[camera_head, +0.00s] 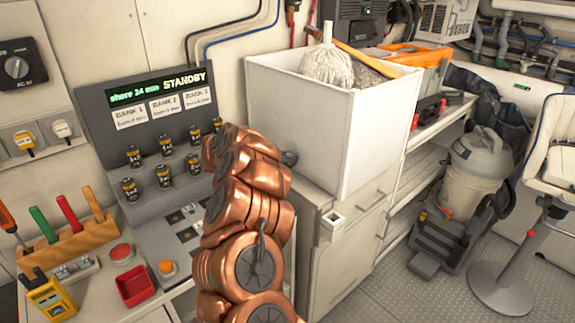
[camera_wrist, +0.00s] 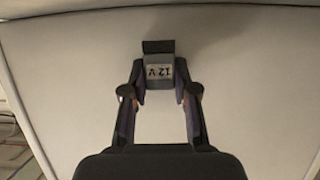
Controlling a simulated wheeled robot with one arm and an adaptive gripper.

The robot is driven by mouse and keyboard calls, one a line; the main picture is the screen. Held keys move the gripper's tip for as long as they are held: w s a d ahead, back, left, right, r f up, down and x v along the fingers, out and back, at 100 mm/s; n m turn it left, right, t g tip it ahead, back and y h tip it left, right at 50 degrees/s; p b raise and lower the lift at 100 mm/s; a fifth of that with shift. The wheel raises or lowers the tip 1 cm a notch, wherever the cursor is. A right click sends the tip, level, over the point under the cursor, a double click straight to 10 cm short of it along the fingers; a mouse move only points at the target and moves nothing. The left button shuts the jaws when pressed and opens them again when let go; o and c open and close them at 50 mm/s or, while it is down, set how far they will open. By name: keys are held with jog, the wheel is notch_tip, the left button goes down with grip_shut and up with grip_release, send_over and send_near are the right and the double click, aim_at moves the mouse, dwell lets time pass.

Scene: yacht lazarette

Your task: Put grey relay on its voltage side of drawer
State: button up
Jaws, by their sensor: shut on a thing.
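My gripper (camera_wrist: 165,95) is shut on a dark grey relay (camera_wrist: 160,48) in the wrist view, one finger on each side of it. The relay has a white label that reads upside down, apparently "12 V". A plain pale surface lies behind it. In the head view my copper-coloured arm hides the relay and most of the gripper; only a small dark part shows at the arm's right edge. A white cabinet front (camera_head: 345,262) with a handle, possibly the drawer, looks shut below the white bin. No voltage sides or markings show on it.
A white bin (camera_head: 310,125) holding a mop head stands on the cabinet. A battery panel (camera_head: 150,110) reading "STANDBY" is at left, above a bench with a red tray (camera_head: 135,286) and a tool rack (camera_head: 70,243). A vacuum (camera_head: 470,180) and stool stand right. Floor between is clear.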

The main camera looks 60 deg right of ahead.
aim_at(286, 165)
notch_tip(286, 165, down, 2)
jog(key=shift+f, duration=0.1)
jog(key=shift+w+d+f+p, duration=0.15)
jog(key=shift+f+p, duration=0.35)
jog(key=shift+f, duration=0.05)
jog(key=shift+f, duration=0.15)
jog(key=o, duration=1)
jog(key=b+v, duration=0.2)
jog(key=v, duration=1)
jog(key=shift+b, duration=0.4)
jog(key=shift+w, duration=0.15)
